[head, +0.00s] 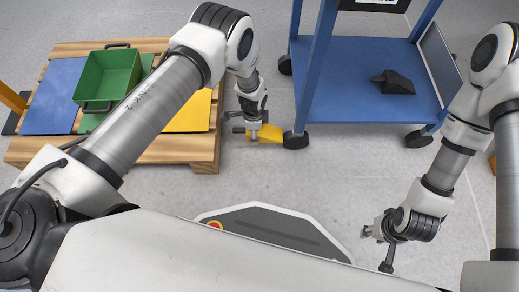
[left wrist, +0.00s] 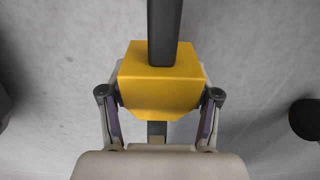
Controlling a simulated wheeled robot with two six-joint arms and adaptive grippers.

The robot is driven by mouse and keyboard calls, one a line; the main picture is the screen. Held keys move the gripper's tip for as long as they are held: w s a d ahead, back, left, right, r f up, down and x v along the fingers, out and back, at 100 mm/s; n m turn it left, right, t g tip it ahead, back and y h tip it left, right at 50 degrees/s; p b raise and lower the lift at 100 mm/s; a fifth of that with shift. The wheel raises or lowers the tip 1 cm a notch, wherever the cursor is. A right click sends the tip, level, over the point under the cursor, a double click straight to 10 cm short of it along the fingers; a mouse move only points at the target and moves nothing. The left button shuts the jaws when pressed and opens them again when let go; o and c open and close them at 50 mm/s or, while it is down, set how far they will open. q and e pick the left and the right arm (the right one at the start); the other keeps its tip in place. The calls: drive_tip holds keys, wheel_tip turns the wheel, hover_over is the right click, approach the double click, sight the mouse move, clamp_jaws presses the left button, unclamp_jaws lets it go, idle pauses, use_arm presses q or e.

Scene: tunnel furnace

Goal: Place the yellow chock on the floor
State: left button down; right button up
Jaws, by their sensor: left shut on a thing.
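The yellow chock (head: 267,134) is in my left gripper (head: 250,124), low over the grey floor (head: 310,185), close beside a caster of the blue cart. In the left wrist view the chock (left wrist: 150,95) sits between the two fingers of my left gripper (left wrist: 160,100), which press on its sides. A dark bar (left wrist: 163,30) extends from its top. I cannot tell whether the chock touches the floor. My right gripper (head: 378,246) is at the lower right, its fingers spread apart and empty.
A blue cart (head: 345,85) on black casters (head: 296,140) carries a dark chock-shaped block (head: 395,82). A wooden pallet (head: 190,150) at the left holds a green crate (head: 107,75) and blue, green and yellow panels. The floor between my base and the cart is clear.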

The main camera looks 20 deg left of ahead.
sight(255, 146)
use_arm(q)
wheel_tip(255, 146, down, 9)
drive_tip(key=b, duration=0.4)
drive_tip(key=shift+r+b, duration=0.2)
drive_tip(key=shift+b, duration=0.15)
drive_tip(key=shift+c, duration=1.2)
unclamp_jaws()
wheel_tip(255, 146, up, 12)
drive_tip(key=p, duration=0.7)
drive_tip(key=shift+r, duration=0.2)
drive_tip(key=shift+s, duration=0.1)
